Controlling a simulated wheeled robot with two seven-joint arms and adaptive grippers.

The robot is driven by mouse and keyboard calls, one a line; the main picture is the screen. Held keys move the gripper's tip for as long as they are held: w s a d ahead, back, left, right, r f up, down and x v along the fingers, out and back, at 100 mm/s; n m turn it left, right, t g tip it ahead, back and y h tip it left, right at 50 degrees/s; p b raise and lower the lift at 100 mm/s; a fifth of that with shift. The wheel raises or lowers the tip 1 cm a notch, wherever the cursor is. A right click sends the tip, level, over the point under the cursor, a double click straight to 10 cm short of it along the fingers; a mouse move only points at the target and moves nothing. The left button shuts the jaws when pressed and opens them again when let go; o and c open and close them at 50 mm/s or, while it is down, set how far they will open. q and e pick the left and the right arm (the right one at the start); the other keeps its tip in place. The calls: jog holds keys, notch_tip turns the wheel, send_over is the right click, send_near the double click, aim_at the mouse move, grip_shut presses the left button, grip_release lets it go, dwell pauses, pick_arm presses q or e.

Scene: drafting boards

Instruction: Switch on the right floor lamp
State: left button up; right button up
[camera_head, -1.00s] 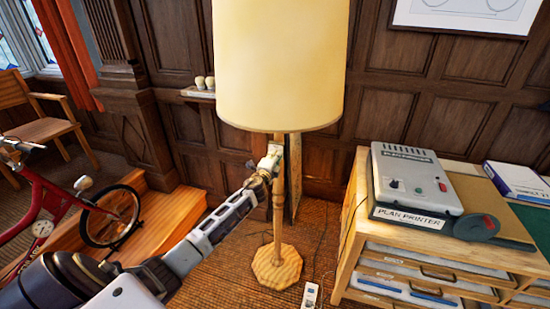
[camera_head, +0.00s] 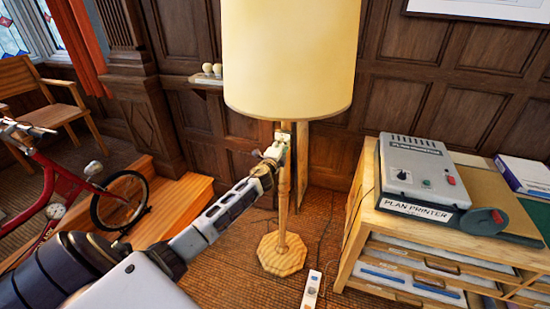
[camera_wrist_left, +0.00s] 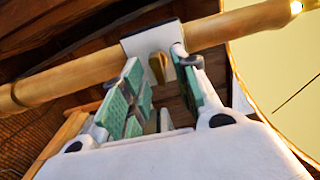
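The floor lamp has a cream shade (camera_head: 290,55), a slim wooden pole (camera_head: 283,210) and an octagonal wooden base (camera_head: 282,254). It stands upright. My left gripper (camera_head: 273,152) is at the pole just below the shade. In the left wrist view, my left gripper (camera_wrist_left: 158,62) has its green-padded fingers apart. A small brass-coloured switch lever (camera_wrist_left: 157,68) on a pale plate (camera_wrist_left: 150,40) at the pole (camera_wrist_left: 90,72) shows between the fingertips, with no clear contact. The shade (camera_wrist_left: 285,85) fills the right side there. I cannot tell whether the lamp is lit. My right gripper is out of view.
A plan printer (camera_head: 420,172) sits on a wooden drawer cabinet (camera_head: 362,222) at the right. A white power strip (camera_head: 311,290) lies on the floor beside the base. A red bicycle (camera_head: 60,187), a wooden step (camera_head: 180,205) and a chair (camera_head: 45,95) are at the left.

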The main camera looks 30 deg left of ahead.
pick_arm(q)
jog(key=v, duration=1.1)
jog(key=shift+s, duration=0.15)
dwell(0.4)
dwell(0.4)
dwell(0.4)
